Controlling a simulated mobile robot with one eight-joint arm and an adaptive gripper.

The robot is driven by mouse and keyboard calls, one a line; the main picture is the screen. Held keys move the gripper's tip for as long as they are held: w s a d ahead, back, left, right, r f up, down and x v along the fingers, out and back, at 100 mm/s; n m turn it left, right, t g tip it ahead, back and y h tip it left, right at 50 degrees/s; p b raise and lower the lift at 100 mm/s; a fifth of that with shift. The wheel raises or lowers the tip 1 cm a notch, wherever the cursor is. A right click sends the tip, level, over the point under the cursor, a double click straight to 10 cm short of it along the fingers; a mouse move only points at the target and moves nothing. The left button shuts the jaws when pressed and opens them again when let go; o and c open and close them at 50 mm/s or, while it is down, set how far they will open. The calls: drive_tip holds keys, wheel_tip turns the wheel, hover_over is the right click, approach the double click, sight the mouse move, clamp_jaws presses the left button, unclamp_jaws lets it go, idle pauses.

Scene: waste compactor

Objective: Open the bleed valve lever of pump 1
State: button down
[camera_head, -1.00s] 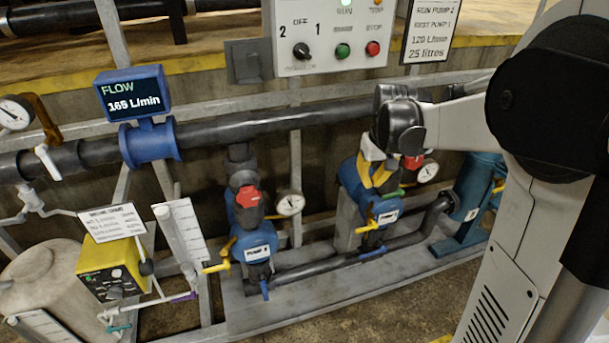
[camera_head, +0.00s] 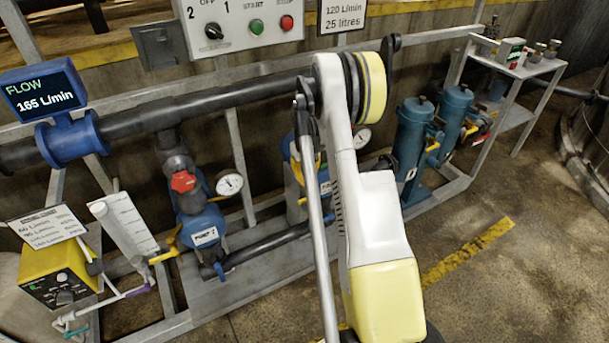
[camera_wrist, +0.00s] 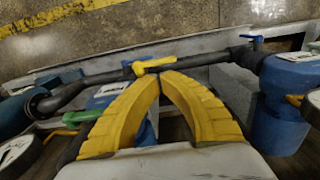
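In the wrist view, the two yellow fingers of my gripper (camera_wrist: 159,76) curve inward and their tips come together. A yellow lever (camera_wrist: 150,64) lies at or just beyond the tips; I cannot tell whether they touch it. In the head view, pump 1 (camera_head: 325,187) is mostly hidden behind my arm, and my gripper is not clearly seen there. I cannot tell which lever is the bleed valve lever.
Teal filter housings (camera_head: 414,135) are to the right. A dark pipe (camera_head: 240,98) runs above the pumps. The control panel (camera_head: 245,22) is above it. Open floor lies in front.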

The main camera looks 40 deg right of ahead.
wheel_tip(320, 180, down, 7)
drive_tip(key=b, duration=0.2)
drive_tip(key=shift+f+b, duration=0.15)
drive_tip(key=shift+b, duration=0.2)
drive_tip(key=shift+w+f, duration=0.1)
drive_tip(key=shift+w, duration=0.05)
drive_tip(key=shift+a+h, duration=0.15)
drive_tip(key=shift+h, duration=0.15)
